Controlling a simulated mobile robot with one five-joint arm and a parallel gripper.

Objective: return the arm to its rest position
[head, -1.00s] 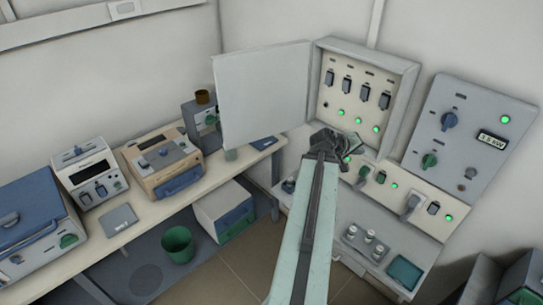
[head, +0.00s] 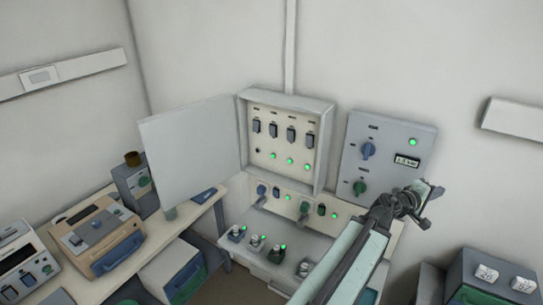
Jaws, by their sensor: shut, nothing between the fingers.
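My arm (head: 350,262) reaches up from the bottom edge, right of the middle. My gripper (head: 431,190) is at its far end, in front of the lower right corner of the grey control panel (head: 390,150). The gripper is shut and empty, though its fingers are small and dark in this view. It looks apart from the open switch cabinet (head: 328,150), which is to its left. The arm hides part of the shelf and the right end of the socket strip below the cabinet.
The cabinet door (head: 192,150) stands open to the left. A shelf (head: 232,250) below holds several small devices with green lights. A bench (head: 98,188) with a tan device (head: 95,228) is at left. A dark box (head: 495,275) stands at lower right. Bare wall is above.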

